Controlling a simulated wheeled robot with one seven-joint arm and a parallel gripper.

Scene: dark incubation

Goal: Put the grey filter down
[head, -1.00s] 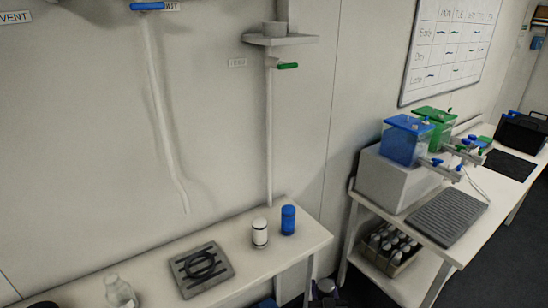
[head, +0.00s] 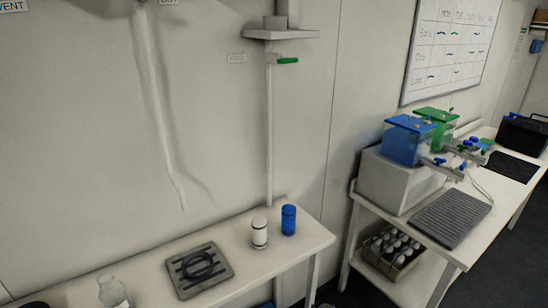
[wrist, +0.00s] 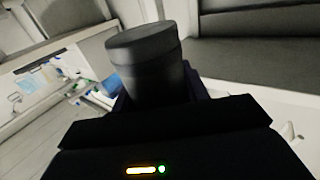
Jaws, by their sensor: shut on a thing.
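The grey filter (wrist: 148,62), a dark grey cylinder with a seam below its top, stands up between the fingers of my gripper (wrist: 155,96) in the wrist view. My gripper is shut on it. Its lower part is hidden by the gripper. In the head view neither the filter nor a clear part of my gripper shows. There, a white cylinder with dark bands (head: 259,233) and a blue cylinder (head: 288,220) stand side by side on the left bench (head: 225,247).
A dark grey square plate with a ring (head: 199,271) and a clear bottle (head: 113,291) are on the left bench. The right bench bears a blue tank (head: 408,140), a green tank (head: 437,120) and a ribbed grey mat (head: 451,219). A bottle crate (head: 388,268) sits below.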

